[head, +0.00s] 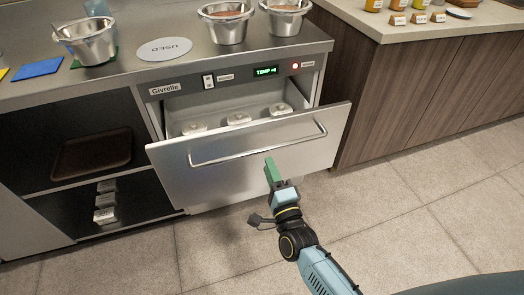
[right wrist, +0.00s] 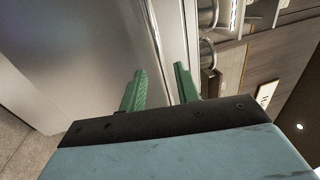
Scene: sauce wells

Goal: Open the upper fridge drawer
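The upper fridge drawer (head: 235,175) has a steel front and stands pulled out from the fridge, tilted in the picture. Several lidded steel containers (head: 238,119) show inside it. Its bar handle (head: 258,144) runs across the upper front. My right gripper (head: 271,168) is in front of the drawer face, just below the handle in the head view. I cannot tell if the gripper touches the drawer. My left gripper is not in view.
Steel bowls (head: 226,22) and a round plate marked "USED" (head: 165,49) stand on the counter above. An open shelf with a brown tray (head: 92,154) is to the left. A wooden cabinet (head: 405,90) stands to the right. The tiled floor (head: 420,175) in front is clear.

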